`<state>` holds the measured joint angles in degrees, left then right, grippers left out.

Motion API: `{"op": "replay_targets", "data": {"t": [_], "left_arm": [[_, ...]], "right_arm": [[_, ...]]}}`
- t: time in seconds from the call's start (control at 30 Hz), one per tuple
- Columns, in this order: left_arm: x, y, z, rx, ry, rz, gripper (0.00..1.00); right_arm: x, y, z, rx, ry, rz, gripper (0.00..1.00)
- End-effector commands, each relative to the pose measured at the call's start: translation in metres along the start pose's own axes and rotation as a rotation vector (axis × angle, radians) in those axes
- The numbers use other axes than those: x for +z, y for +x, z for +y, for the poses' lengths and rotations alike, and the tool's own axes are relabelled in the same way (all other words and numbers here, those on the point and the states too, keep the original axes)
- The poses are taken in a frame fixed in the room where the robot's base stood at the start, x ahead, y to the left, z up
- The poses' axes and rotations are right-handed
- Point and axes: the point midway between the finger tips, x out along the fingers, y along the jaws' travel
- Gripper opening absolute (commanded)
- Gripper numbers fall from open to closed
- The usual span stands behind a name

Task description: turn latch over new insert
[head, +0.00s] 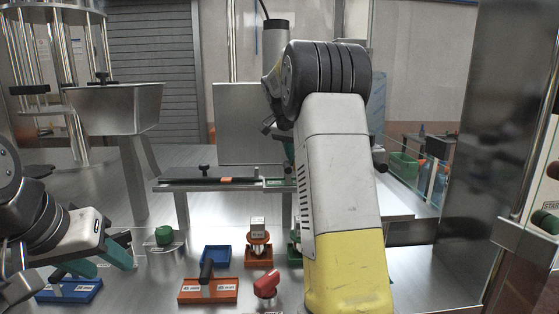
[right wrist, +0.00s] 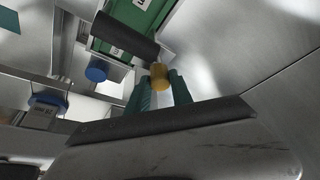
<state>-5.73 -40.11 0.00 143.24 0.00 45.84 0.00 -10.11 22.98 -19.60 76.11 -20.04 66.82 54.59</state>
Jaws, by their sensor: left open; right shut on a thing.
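In the right wrist view my right gripper (right wrist: 160,88) is shut on a brass-yellow knob (right wrist: 160,74), which looks like the latch. Beside it lies a green insert (right wrist: 146,14) with a white label and a dark cylindrical handle (right wrist: 124,37). In the head view a green labelled piece (head: 279,183) shows at the machine's rail; my right arm hides most of the right gripper and the knob. My left gripper (head: 106,258) is open and empty at the lower left, near a blue block (head: 68,291) with white labels.
On the steel table stand a green knob (head: 164,235), a blue tray (head: 216,256), an orange tray (head: 258,261) holding a white-topped piece, an orange block (head: 208,292) with a black handle, and a red knob (head: 267,284). A steel hopper (head: 115,108) stands behind left.

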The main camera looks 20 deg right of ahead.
Motion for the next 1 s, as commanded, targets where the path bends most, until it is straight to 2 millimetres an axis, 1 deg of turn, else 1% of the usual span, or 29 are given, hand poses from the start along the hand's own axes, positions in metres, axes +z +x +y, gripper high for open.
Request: {"op": "replay_targets", "data": {"t": [0.27,0.67,0.7,0.77,0.8,1.0], "left_arm": [[0.0,0.0,0.0,0.0,0.0,0.0,0.45],[0.0,0.0,0.0,0.0,0.0,0.0,0.45],[0.0,0.0,0.0,0.0,0.0,0.0,0.45],[0.0,0.0,0.0,0.0,0.0,0.0,0.45],[0.0,0.0,0.0,0.0,0.0,0.0,0.45],[0.0,0.0,0.0,0.0,0.0,0.0,0.45]], "right_arm": [[0.0001,-0.0002,-0.0008,0.02,0.05,0.0,0.0],[0.0003,-0.0002,-0.0008,0.021,0.055,-0.001,0.0],[0.0003,-0.0002,-0.0008,0.021,0.054,-0.001,0.33],[0.0003,-0.0001,-0.0007,0.021,0.054,-0.001,0.44],[0.0003,-0.0001,-0.0007,0.021,0.054,-0.001,0.49],[0.0002,0.0,-0.0006,0.022,0.054,-0.001,0.49]]}}
